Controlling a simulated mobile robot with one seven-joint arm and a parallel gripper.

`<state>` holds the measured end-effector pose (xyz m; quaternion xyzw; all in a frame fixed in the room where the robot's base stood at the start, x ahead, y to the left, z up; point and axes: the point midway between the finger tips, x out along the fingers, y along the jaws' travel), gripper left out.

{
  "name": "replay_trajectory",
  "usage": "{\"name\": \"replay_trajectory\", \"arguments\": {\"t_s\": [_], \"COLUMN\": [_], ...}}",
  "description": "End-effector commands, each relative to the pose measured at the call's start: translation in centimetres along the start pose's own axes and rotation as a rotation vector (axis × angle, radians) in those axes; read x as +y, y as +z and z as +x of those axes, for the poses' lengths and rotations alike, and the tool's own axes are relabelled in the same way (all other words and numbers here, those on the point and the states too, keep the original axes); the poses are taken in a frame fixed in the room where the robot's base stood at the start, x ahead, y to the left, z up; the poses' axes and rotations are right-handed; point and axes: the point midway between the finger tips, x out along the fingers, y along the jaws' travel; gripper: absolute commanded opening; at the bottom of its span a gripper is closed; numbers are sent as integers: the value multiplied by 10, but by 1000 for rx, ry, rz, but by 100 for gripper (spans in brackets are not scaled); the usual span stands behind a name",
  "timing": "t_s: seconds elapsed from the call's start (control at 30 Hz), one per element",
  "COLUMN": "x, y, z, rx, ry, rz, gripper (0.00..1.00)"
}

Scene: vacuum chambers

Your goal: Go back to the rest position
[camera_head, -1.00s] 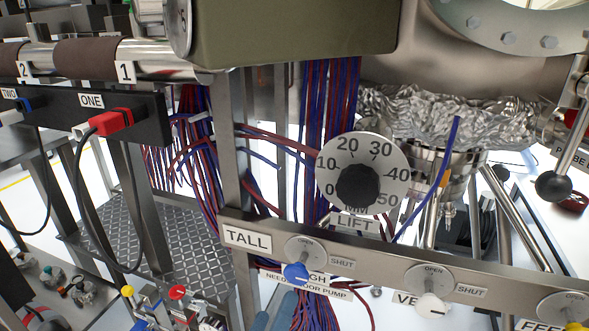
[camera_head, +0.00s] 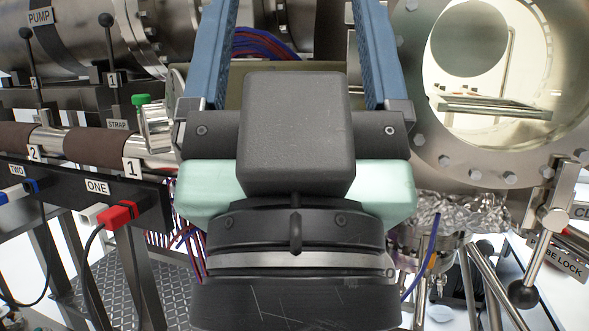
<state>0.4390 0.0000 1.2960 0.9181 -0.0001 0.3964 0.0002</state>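My gripper (camera_head: 295,35) fills the middle of the head view, with its dark and pale green body below and two blue fingers pointing up. The fingers are wide apart and cut off by the top edge, so their tips are hidden. I see nothing held between them, only background cables and the olive box behind. The gripper body hides the dial and the valve panel.
A large round flange (camera_head: 475,170) with bolts and a window stands at right. A probe lock lever (camera_head: 540,230) hangs at the right edge. A black panel with a red plug (camera_head: 120,214) is at left. Foil-wrapped pipework (camera_head: 465,209) sits at lower right.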

Motion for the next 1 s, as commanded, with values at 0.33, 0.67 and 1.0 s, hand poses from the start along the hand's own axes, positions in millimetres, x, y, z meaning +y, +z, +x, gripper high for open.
{"name": "replay_trajectory", "arguments": {"t_s": [0.33,0.67,1.0], "x": [-1,-1,-1], "y": [-85,-147,-160], "z": [91,157,172], "rx": [-2,-3,-3], "ry": [-1,-2,-2], "rz": [0,0,0], "gripper": [84,84,84]}}
